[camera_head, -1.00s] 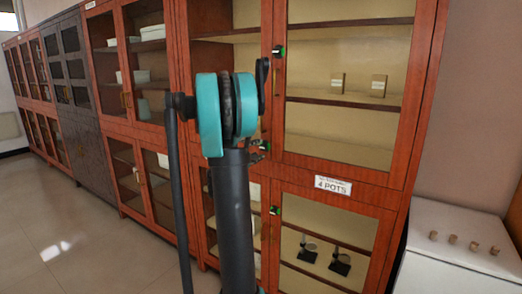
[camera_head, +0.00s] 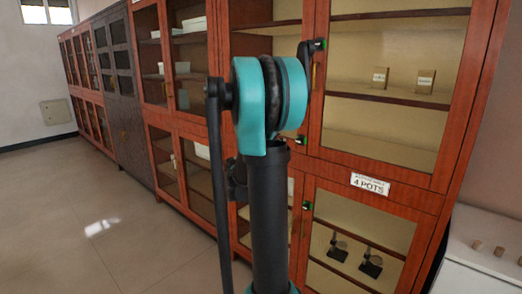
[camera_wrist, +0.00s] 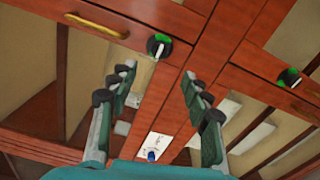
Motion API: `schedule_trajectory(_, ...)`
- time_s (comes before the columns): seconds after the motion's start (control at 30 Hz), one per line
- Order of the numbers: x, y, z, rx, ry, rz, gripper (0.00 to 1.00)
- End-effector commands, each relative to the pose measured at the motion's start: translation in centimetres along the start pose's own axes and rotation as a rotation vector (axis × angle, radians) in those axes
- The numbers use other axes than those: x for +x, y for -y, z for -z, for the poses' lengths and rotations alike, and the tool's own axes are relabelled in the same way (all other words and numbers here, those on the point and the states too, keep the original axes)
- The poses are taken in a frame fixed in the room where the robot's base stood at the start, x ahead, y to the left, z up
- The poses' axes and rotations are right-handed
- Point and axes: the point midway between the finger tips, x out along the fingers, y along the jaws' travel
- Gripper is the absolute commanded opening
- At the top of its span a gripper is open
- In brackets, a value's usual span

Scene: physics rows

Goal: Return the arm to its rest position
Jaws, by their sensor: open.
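My arm (camera_head: 268,220) stands upright in the middle of the head view, dark with a teal joint at its top, in front of the wooden cabinets. My gripper (camera_wrist: 158,82) shows in the wrist view with its two green, black-tipped fingers spread apart. Nothing is between the fingers. Beyond them are red-brown cabinet door frames; how far away these are is hard to tell. The gripper is not clearly seen in the head view, where my arm hides part of the cabinet front.
A white surface (camera_head: 470,262) with small blocks is at lower right. Open tiled floor (camera_head: 70,210) lies to the left.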

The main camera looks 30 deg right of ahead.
Motion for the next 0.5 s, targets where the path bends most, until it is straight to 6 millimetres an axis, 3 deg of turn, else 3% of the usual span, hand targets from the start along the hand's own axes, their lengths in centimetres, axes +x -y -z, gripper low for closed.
schedule_trajectory(0.27, -0.8, 0.9, -0.4, 0.035, -0.008, 0.042, 0.49)
schedule_trajectory(0.37, -2.9, 3.3, -1.1, 0.115, -0.024, 0.142, 0.49)
schedule_trajectory(0.5, -7.9, 8.8, -2.3, 0.277, -0.052, 0.373, 0.49)
